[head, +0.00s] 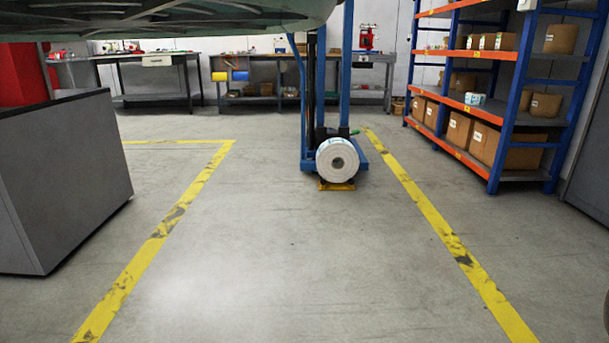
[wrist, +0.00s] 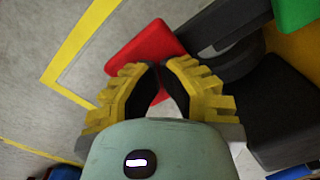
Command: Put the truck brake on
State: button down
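In the head view a blue lift truck (head: 347,70) stands upright between yellow floor lines. A white label roll (head: 337,160) sits low on its front, above a small yellow part. In the wrist view my gripper (wrist: 159,66) has yellow fingers with black pads. Their tips come together at the middle, with nothing clearly held. A flat red pedal-like part (wrist: 147,48) lies just beyond and under the fingertips; I cannot tell whether they touch it. Black parts (wrist: 225,28) and a green part (wrist: 297,14) are right of it. My gripper is not in the head view.
A grey cabinet (head: 62,180) stands at the left. A blue and orange shelf rack (head: 505,75) with boxes stands at the right. Workbenches (head: 145,75) line the back wall. The floor between the yellow lines (head: 165,228) is clear in front of the truck.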

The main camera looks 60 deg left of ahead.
jog(key=shift+f, duration=0.3)
notch_tip(320, 180, up, 9)
jog(key=p, duration=0.6)
jog(key=shift+a, duration=0.1)
